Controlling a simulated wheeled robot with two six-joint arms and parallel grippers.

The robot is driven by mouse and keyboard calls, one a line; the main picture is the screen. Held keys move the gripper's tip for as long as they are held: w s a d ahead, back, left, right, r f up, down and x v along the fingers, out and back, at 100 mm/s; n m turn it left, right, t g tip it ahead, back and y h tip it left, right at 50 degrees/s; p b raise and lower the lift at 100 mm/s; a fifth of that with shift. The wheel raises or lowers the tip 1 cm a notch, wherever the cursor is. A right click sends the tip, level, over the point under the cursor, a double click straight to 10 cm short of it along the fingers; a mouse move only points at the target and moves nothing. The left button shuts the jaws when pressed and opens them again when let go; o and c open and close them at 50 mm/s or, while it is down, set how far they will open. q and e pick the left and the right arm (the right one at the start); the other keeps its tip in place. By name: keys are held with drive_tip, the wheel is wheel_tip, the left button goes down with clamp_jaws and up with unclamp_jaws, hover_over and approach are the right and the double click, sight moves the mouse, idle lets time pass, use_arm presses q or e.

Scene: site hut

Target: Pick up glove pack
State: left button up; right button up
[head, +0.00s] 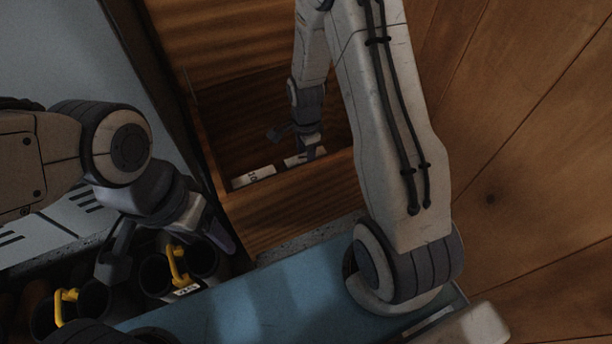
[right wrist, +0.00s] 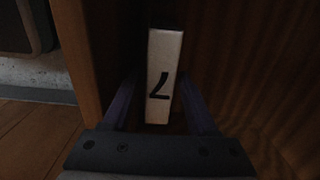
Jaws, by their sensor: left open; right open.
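In the head view my right gripper (head: 297,146) reaches down into the drawer over a white pack (head: 300,159), partly hidden by the fingers. A second white pack with dark print (head: 253,176) is left of it. My left gripper (head: 168,246) is open above dark cups.
Dark cylindrical cups with yellow handles (head: 178,268) stand under my left gripper at the lower left. A blue surface (head: 270,300) lies in front of the drawer. The drawer walls closely border my right gripper. Wooden boards (head: 530,160) fill the right side.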

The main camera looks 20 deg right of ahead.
drive_tip(key=shift+r, duration=0.1)
clamp_jaws()
drive_tip(key=s+a+r+n+p, duration=0.1)
drive_tip(key=r+n+p, duration=0.7)
drive_tip(key=r+p, duration=1.3)
drive_tip(key=s+a+r+n+p, duration=0.1)
drive_tip(key=r+n+p, duration=0.8)
drive_tip(key=r+p, duration=1.2)
drive_tip(key=shift+s+a+r+n+p, duration=0.3)
drive_tip(key=shift+s+r+p, duration=0.15)
drive_tip(key=shift+s, duration=0.1)
drive_tip(key=shift+f, duration=0.1)
